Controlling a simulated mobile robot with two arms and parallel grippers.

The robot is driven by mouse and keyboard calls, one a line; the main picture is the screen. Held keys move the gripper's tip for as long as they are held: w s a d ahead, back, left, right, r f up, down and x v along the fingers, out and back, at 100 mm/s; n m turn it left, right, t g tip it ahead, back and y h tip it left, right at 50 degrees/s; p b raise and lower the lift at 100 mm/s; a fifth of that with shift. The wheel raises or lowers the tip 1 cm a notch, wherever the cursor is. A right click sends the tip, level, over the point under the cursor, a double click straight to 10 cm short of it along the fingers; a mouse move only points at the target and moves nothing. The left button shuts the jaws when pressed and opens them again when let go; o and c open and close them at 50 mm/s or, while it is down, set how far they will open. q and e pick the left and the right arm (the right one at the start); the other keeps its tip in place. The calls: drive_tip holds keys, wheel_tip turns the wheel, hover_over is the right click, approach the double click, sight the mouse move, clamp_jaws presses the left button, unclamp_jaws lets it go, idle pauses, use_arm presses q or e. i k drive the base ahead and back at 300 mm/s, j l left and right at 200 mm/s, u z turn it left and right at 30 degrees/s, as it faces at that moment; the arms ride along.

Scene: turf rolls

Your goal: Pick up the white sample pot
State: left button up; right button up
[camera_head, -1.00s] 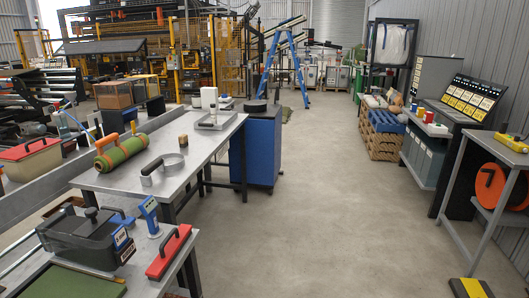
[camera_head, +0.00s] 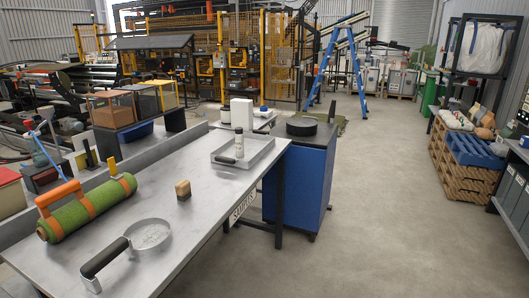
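A small white pot or bottle with a dark band (camera_head: 239,146) stands upright in a shallow grey metal tray (camera_head: 268,152) at the far right end of the grey worktable (camera_head: 165,190). A dark, short object (camera_head: 224,159) lies in the tray at its front left. A second small pale pot with a dark lid (camera_head: 226,115) stands behind, beside a white box (camera_head: 242,113); I cannot tell which is the sample pot. Neither of my grippers is in view.
A blue cabinet (camera_head: 300,180) stands at the table's far right. The floor (camera_head: 370,210) on the right is clear.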

sight(239, 138)
drive_tip(key=i+l+u, duration=0.15)
drive_tip(key=i+l, duration=0.55)
drive_tip(key=i, duration=0.05)
